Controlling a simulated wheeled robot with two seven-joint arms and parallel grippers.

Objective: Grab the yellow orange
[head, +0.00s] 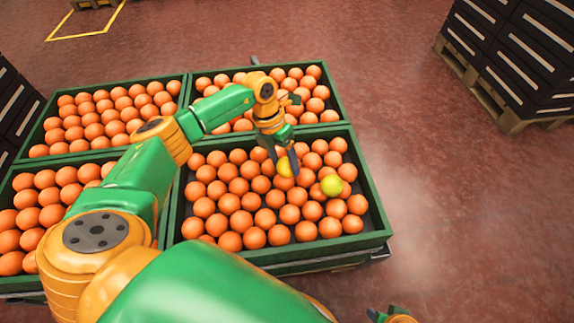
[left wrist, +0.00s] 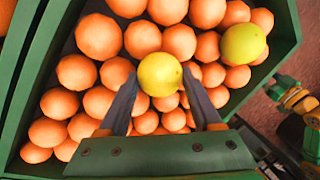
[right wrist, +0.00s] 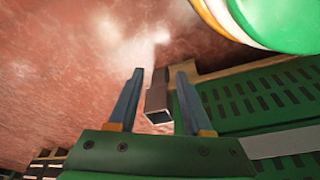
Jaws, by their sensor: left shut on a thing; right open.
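A yellow orange (head: 285,167) is at my left gripper (head: 282,160), over the near right crate (head: 372,190). In the left wrist view this yellow orange (left wrist: 160,74) sits between the two fingertips, and the gripper is shut on it. I cannot tell whether it is clear of the oranges below. A second yellow orange (head: 331,185), slightly greenish, lies among the orange ones to the right; it also shows in the left wrist view (left wrist: 243,43). My right gripper (right wrist: 158,75) is open and empty, with its fingers apart over the floor side of the crate.
Several green crates full of oranges stand together, such as the far left crate (head: 110,86) and far right crate (head: 330,90). Black stacked crates (head: 520,50) on a pallet stand at the upper right. The red floor (head: 460,200) on the right is clear.

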